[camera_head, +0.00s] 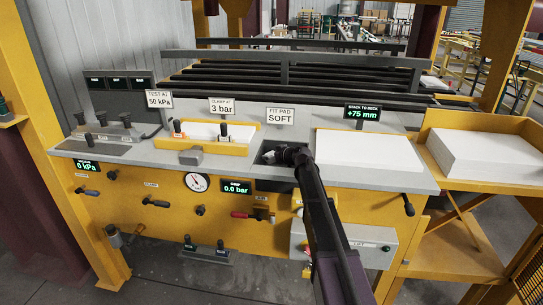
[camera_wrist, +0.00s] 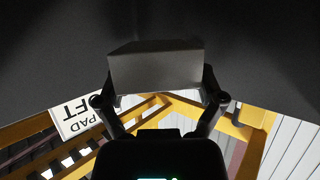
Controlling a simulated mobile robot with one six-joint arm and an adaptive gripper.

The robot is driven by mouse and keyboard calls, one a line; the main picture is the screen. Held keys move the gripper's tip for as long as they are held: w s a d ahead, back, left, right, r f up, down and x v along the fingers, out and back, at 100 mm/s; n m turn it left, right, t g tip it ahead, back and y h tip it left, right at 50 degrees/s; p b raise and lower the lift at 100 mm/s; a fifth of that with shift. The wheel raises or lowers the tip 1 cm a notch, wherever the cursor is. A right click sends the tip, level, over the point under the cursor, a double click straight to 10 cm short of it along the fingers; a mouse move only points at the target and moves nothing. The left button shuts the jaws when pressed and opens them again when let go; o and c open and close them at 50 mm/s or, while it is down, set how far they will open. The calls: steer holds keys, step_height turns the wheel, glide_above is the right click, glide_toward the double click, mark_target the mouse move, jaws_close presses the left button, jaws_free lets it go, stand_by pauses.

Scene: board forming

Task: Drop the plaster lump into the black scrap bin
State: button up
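My gripper (camera_head: 284,154) is low over a dark recess (camera_head: 268,150) in the grey deck, below the "FIT PAD SOFT" sign. In the wrist view, my gripper's two fingers (camera_wrist: 157,98) reach the sides of a plain grey block (camera_wrist: 155,68) and appear to hold it. The block is against a dark background; I cannot tell whether it touches anything there. Nothing in view is clearly marked as plaster, so I cannot tell whether this block is the lump. I cannot make out a black scrap bin for certain.
A yellow tray (camera_head: 224,147) with a white slab and black-handled clamps stands left of my gripper, a small grey block (camera_head: 190,156) at its front. A white sheet stack (camera_head: 368,160) lies to the right, another (camera_head: 482,157) on the yellow side stand. Signs rise behind.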

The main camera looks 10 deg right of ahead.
steer(key=shift+r, duration=0.15)
stand_by(0.4)
step_height(320, 180, up, 12)
steer(key=p, duration=1.2)
steer(key=shift+f, duration=0.2)
stand_by(0.9)
